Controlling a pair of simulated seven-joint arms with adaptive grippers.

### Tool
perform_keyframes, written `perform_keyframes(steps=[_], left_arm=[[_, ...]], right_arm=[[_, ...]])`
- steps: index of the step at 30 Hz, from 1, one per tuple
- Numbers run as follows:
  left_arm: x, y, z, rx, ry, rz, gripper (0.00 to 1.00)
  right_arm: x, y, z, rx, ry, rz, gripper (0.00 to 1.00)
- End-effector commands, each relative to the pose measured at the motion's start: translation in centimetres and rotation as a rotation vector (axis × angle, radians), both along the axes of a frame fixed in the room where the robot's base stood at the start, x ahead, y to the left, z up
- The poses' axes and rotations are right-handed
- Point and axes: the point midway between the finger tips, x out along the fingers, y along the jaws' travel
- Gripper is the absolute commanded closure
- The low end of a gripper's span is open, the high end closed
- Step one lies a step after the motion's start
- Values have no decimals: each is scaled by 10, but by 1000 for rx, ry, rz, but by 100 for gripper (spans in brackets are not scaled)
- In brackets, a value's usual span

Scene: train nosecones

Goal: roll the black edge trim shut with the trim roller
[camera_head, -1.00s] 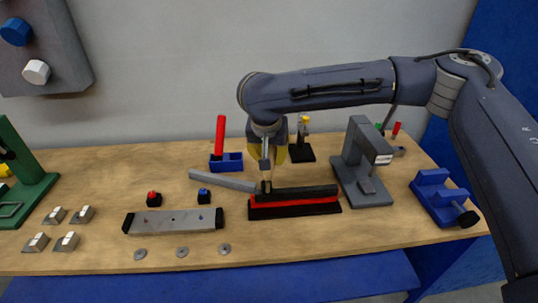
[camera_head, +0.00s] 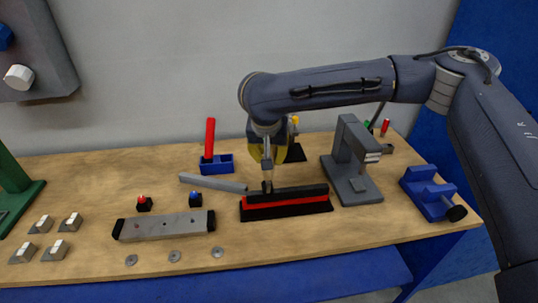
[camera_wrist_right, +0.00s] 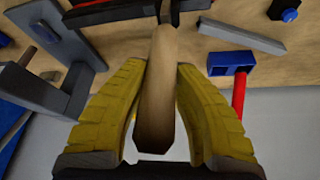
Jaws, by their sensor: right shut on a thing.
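My right gripper (camera_head: 262,152), with yellow fingers, is shut on the trim roller (camera_head: 267,176). The roller's wooden handle (camera_wrist_right: 156,95) stands between the fingers in the right wrist view. The roller's lower end is at the black edge trim (camera_head: 300,191), near its left end; whether it presses on the trim is too small to tell. The trim lies lengthwise over a red strip (camera_head: 290,201) on a black base (camera_head: 288,212). Red shows along the front below the trim. My left gripper is out of view.
A grey bar (camera_head: 212,183) lies just left of the trim. A grey press-like stand (camera_head: 352,186) is close on its right, with a blue vise (camera_head: 428,192) beyond. A blue holder with a red-handled tool (camera_head: 209,140) stands behind. The table in front of the trim is clear.

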Motion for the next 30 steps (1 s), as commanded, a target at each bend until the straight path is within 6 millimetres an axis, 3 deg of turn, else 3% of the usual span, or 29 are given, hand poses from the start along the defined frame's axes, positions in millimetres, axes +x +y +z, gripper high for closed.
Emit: perform_keyframes(steps=[21, 30], left_arm=[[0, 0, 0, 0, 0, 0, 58], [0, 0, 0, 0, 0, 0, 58]], right_arm=[[1, -27, 0, -1, 2, -1, 100], [1, -28, -1, -2, 1, -1, 100]])
